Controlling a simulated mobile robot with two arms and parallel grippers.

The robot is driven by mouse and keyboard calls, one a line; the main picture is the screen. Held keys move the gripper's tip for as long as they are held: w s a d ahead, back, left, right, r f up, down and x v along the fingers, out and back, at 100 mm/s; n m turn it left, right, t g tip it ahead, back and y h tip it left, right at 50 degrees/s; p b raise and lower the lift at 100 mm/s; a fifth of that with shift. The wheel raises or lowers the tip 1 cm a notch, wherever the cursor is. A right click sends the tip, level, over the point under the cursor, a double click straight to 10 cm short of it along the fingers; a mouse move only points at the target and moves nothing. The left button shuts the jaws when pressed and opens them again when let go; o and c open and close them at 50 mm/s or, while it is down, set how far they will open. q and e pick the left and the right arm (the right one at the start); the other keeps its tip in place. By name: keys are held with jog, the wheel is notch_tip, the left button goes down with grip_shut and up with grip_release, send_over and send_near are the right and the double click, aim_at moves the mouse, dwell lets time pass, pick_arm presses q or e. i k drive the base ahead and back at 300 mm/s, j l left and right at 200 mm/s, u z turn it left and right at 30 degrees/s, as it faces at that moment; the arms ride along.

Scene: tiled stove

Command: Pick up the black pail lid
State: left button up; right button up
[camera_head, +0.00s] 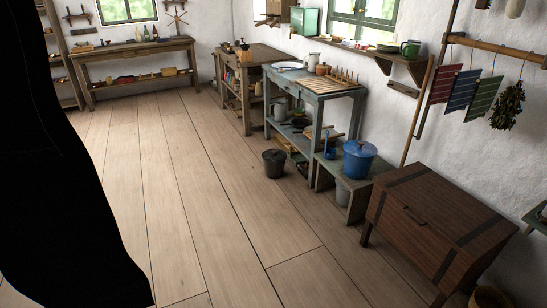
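A small black pail (274,166) stands upright on the wooden floor, left of the blue-grey work table. Its dark round top (274,156) looks like the black lid resting on it, but it is too small to be sure. Neither of my grippers shows in the head view.
A blue-grey table (312,84), a low bench (354,200) with a blue lidded pot (359,160), and a dark wooden chest (432,215) line the right wall. A large black shape covers the left edge. The floor (190,180) left of the pail is clear.

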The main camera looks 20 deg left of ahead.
aim_at(271, 155)
jog(key=i+j+u, duration=0.15)
jog(key=i+u, duration=0.2)
jog(key=i, duration=0.35)
jog(key=i+u, duration=0.4)
jog(key=i, duration=0.35)
jog(key=i+l+u, duration=0.35)
jog(key=i, duration=0.3)
jog(key=i+j, duration=0.15)
jog(key=i, duration=0.4)
jog(key=i+j+z, duration=0.1)
jog(key=i, duration=0.5)
jog(key=j, duration=0.1)
